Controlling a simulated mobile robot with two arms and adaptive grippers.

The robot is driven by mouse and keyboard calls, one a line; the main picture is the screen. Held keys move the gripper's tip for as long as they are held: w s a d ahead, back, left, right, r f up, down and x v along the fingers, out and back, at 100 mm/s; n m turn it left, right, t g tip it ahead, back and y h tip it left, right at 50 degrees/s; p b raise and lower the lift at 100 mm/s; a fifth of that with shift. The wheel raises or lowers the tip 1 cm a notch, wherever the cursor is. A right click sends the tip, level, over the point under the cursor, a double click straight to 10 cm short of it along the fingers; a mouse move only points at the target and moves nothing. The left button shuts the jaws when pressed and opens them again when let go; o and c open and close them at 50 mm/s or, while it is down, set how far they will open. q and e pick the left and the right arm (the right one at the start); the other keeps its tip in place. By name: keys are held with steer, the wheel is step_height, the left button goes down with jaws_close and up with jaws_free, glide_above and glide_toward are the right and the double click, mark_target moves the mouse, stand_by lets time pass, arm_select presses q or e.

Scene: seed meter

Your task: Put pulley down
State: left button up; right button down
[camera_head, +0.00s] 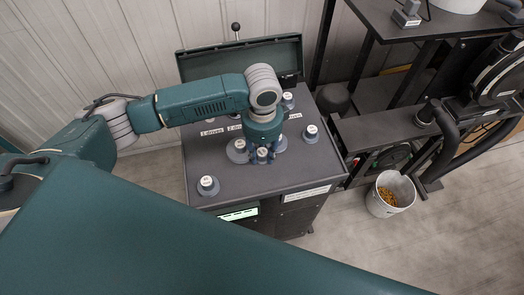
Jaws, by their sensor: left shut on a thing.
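My left arm reaches in from the left, and its gripper (262,147) points down over the grey bench top (260,182). It is shut on a pulley (262,154) with a pale, marked hub, mostly hidden by the fingers. Whether the held pulley touches the bench top is not clear. A wide grey pulley (237,151) stands close to the left of the gripper. Other pulleys stand at the front left (208,185), at the right (310,134) and at the back (288,100). Another shows partly behind the gripper. My right gripper is not in view.
White labels (212,132) lie across the bench top, partly hidden by my arm. An open lid (238,57) stands at the back. The front middle of the bench top is clear.

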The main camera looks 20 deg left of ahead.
mark_target(262, 152)
arm_select(q)
steer(key=shift+f, duration=0.15)
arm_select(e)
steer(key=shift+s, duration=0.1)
arm_select(q)
steer(key=o, duration=1.1)
steer(key=shift+o, duration=0.3)
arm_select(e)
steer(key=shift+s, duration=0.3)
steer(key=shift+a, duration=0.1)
arm_select(q)
step_height(262, 152, up, 12)
steer(key=b, duration=0.2)
steer(key=shift+r, duration=0.2)
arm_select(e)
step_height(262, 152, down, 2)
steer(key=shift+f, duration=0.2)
